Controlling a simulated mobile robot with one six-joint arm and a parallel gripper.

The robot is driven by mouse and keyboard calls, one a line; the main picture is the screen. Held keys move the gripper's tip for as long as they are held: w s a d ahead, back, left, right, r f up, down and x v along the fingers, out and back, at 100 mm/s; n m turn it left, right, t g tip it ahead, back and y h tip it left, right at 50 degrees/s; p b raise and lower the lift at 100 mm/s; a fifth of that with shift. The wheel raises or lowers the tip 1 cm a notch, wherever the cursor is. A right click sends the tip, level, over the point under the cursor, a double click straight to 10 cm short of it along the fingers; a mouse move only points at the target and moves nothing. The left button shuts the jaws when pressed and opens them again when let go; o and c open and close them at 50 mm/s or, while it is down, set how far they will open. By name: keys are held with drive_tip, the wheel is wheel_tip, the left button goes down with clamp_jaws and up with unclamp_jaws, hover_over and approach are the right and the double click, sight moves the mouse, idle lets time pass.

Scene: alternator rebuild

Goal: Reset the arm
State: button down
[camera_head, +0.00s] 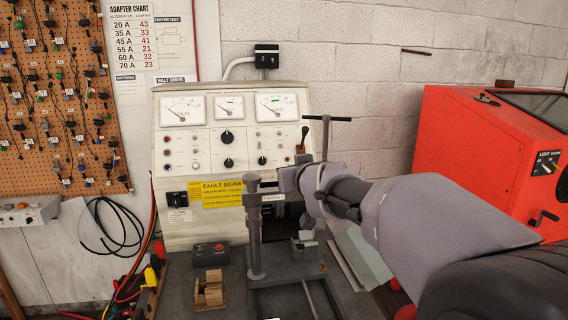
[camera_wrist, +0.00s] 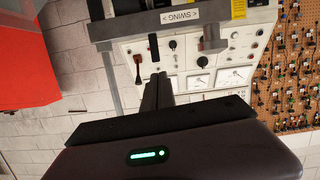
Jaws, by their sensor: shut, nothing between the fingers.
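My arm (camera_head: 440,215) reaches in from the lower right in the head view. Its wrist end (camera_head: 310,185) is in front of the test bench's lower panel, close to the grey post of the stand. My gripper (camera_wrist: 158,82) shows in the wrist view as two dark fingers pressed together with nothing between them. They point toward the test bench panel (camera_wrist: 190,55), which appears upside down there. In the head view the fingertips are hidden or cannot be made out behind the wrist.
The grey stand (camera_head: 255,235) with its crossbar is close to my wrist. A red cabinet (camera_head: 470,150) stands at the right. A small black box (camera_head: 210,254) and a wooden block (camera_head: 209,290) lie on the bench top. Cables (camera_head: 150,245) hang at the left.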

drive_tip(key=s+d+f+m+g+h, duration=0.1)
drive_tip(key=s+d+f+m+g, duration=0.2)
drive_tip(key=s, duration=0.7)
drive_tip(key=s+d+f+m+g+h, duration=0.15)
drive_tip(key=s+d+f, duration=0.25)
drive_tip(key=s, duration=0.6)
drive_tip(key=s+f+m+g+y, duration=0.1)
drive_tip(key=s+f, duration=0.4)
drive_tip(key=s, duration=0.5)
drive_tip(key=s+f+m+g+y, duration=0.1)
drive_tip(key=s+f, duration=0.4)
drive_tip(key=s, duration=0.6)
drive_tip(key=m+g, duration=0.1)
drive_tip(key=g, duration=0.1)
drive_tip(key=shift+d+f+g, duration=0.15)
drive_tip(key=shift+g, duration=0.2)
